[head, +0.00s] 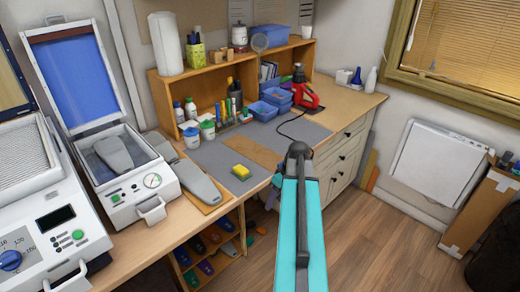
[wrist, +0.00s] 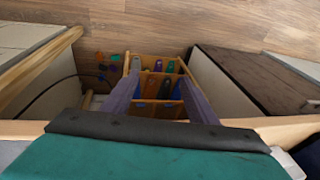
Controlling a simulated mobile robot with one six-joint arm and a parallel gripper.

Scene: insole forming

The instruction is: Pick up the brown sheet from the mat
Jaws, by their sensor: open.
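The brown sheet (head: 249,150) lies flat on the grey mat (head: 302,129) on the workbench in the head view. Its right end comes close to my arm. My gripper (wrist: 159,76) is open and empty in the wrist view, its two purple fingers spread apart. It points down in front of the bench edge, over a floor-level rack, and is apart from the sheet. In the head view the gripper is mostly hidden behind my arm. I cannot make out the sheet in the wrist view.
Blue bins (head: 271,104) and a red tool (head: 304,92) stand behind the mat. A grey insole form (head: 186,177) lies to the left. A wooden rack (wrist: 158,84) is below the bench.

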